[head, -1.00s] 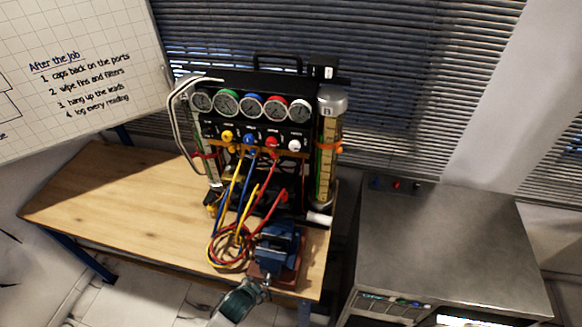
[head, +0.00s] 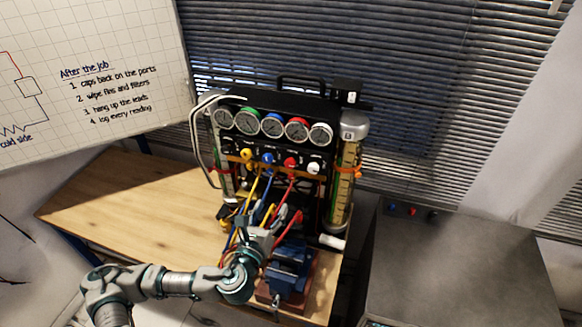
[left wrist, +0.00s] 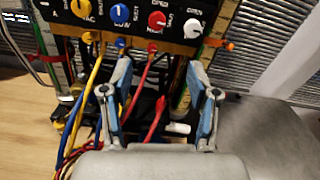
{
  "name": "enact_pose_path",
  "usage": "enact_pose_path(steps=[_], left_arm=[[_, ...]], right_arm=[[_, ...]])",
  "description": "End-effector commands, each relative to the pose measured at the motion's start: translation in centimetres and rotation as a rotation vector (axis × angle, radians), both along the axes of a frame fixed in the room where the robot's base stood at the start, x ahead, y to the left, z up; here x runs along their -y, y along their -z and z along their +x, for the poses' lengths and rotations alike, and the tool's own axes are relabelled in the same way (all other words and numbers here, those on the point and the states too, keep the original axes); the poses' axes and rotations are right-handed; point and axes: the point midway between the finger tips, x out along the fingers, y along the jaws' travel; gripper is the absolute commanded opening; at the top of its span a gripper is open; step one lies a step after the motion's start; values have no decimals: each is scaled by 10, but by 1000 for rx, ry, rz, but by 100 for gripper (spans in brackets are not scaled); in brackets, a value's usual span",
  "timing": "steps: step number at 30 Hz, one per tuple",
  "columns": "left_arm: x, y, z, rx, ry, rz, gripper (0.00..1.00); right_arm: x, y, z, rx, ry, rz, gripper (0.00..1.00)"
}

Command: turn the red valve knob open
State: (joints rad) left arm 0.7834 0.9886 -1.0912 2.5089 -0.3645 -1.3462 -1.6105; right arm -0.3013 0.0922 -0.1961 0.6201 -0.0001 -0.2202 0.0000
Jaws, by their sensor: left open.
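The red valve knob (head: 291,163) is on the black front panel of the gauge rig (head: 318,107), between a blue knob (head: 268,158) and a white knob (head: 314,168). The red knob also shows in the left wrist view (left wrist: 157,20), upper middle, with a white pointer mark. My left gripper (head: 273,216) is in front of the rig, below and apart from the red knob. In the left wrist view its two blue-grey fingers (left wrist: 160,66) are spread with nothing held between them. My right gripper is not in view.
Yellow, blue and red hoses (left wrist: 137,78) hang from ports below the knobs, near the left gripper's fingers. A blue vise (head: 289,270) stands on the wooden bench (head: 130,205) at the front right. The bench's left part is clear. A grey cabinet (head: 450,260) stands right.

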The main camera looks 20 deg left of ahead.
Motion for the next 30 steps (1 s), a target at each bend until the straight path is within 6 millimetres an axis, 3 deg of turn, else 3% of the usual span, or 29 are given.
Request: enact_pose_path(steps=[5, 13, 21, 30], left_arm=[[-1, 0, 20, 7, -4, 12, 60], [5, -4, 83, 4, -3, 11, 60], [7, -3, 141, 3, -2, 9, 60], [6, -2, 171, 3, 0, 7, 60]], right_arm=[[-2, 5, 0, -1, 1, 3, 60], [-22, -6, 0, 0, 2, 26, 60], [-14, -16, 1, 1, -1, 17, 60], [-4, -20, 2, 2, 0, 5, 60]])
